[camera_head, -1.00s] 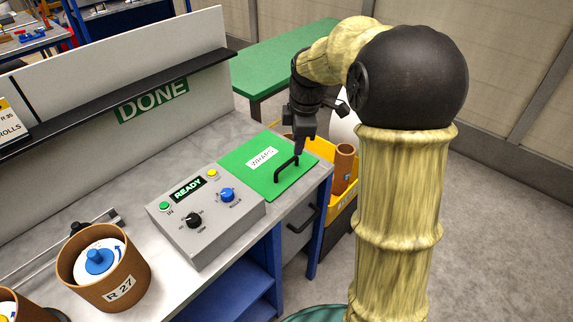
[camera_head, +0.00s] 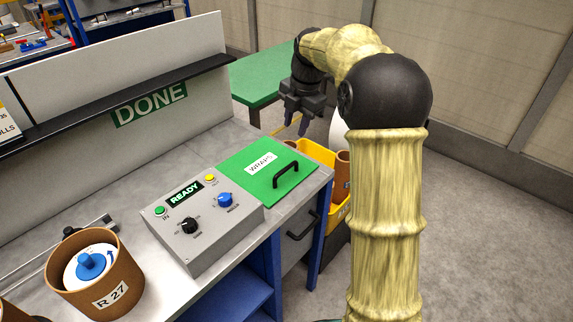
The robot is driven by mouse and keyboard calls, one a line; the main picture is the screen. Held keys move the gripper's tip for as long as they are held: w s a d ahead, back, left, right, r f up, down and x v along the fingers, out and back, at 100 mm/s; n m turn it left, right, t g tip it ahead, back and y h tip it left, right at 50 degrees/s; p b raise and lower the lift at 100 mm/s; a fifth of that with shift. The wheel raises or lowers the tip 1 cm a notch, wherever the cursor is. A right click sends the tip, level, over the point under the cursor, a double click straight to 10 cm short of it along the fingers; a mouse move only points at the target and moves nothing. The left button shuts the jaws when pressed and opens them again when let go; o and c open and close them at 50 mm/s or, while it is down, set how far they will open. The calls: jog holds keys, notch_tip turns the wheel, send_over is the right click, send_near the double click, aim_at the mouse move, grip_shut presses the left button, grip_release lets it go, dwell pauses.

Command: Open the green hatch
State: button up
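The green hatch (camera_head: 262,190) lies flat and shut on the bench top, at the bench's right end. It has a white label reading WRAPS (camera_head: 262,163) and a black bar handle (camera_head: 286,174) near its right edge. My gripper (camera_head: 294,128) hangs above and beyond the hatch, pointing down, apart from the handle. Its two fingers show a gap between them, with nothing seen in it.
A grey control box (camera_head: 205,222) with knobs and a READY display stands left of the hatch. A brown tub marked R 27 (camera_head: 113,296) is at the lower left. A yellow bin (camera_head: 318,155) stands past the bench's right end. A green table (camera_head: 258,78) is behind.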

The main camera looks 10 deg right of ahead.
aim_at(286, 170)
jog(key=w+f, duration=0.1)
jog(key=f, duration=0.4)
jog(key=a+f, duration=0.1)
jog(key=f, duration=0.5)
jog(key=w+a+f, duration=0.1)
jog(key=f, duration=0.4)
jog(key=shift+w+f, duration=0.2)
jog(key=shift+w, duration=0.15)
grip_shut()
